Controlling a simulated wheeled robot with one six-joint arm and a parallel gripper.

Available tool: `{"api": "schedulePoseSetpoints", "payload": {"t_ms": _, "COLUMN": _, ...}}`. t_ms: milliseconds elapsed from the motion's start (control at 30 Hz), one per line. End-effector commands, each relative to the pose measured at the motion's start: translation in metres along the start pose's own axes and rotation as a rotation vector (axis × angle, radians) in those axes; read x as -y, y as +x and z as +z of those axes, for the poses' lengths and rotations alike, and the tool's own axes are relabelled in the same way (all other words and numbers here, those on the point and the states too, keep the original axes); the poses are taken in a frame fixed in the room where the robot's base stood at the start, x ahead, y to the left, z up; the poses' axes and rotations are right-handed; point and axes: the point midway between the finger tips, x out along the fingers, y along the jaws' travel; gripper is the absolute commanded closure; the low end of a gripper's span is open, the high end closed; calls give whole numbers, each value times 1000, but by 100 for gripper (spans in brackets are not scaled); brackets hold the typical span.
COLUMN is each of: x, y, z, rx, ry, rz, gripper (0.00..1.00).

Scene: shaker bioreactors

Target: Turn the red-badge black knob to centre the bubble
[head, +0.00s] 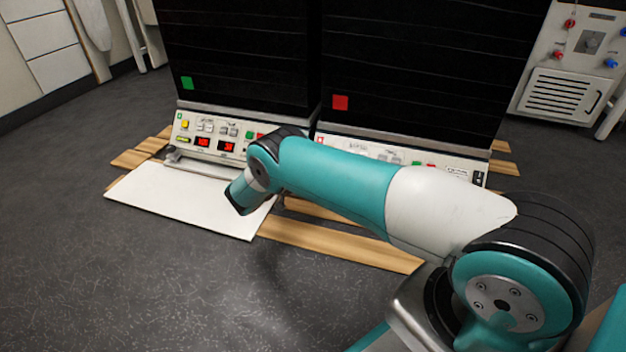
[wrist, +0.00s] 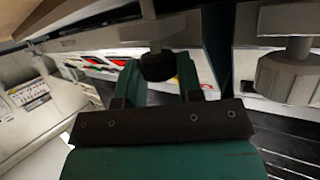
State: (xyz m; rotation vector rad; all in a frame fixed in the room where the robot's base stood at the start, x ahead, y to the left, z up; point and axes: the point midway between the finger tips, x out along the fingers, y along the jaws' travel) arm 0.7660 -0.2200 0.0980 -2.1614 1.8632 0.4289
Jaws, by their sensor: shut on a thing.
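In the wrist view, a black knob (wrist: 157,67) sits on a light metal stem between the two green fingers of my gripper (wrist: 158,76). The fingers are closed around its sides. A red and white label (wrist: 205,87) shows on the panel just right of the knob. In the head view, my wrist reaches low in front of the two black cabinets and hides the knob and fingers. I cannot make out the bubble in either view.
A larger grey knob (wrist: 287,75) on a stem is to the right in the wrist view. A white board (head: 185,203) and wooden planks (head: 330,242) lie on the floor. The floor at front left is clear.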

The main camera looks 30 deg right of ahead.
Motion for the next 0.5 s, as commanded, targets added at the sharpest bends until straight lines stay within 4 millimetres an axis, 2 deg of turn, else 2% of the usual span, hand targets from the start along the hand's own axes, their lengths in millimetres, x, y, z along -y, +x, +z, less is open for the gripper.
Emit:
{"api": "schedulePoseSetpoints", "payload": {"t_ms": 200, "x": -1, "y": 0, "z": 1, "rx": 3, "ry": -4, "rz": 1, "gripper": 90}}
{"api": "schedulePoseSetpoints", "payload": {"t_ms": 233, "x": -1, "y": 0, "z": 1, "rx": 3, "ry": -4, "rz": 1, "gripper": 59}}
{"api": "schedulePoseSetpoints", "payload": {"t_ms": 267, "x": -1, "y": 0, "z": 1, "rx": 3, "ry": -4, "rz": 1, "gripper": 56}}
{"api": "schedulePoseSetpoints", "payload": {"t_ms": 500, "x": 0, "y": 0, "z": 0, "rx": 1, "ry": -2, "rz": 0, "gripper": 56}}
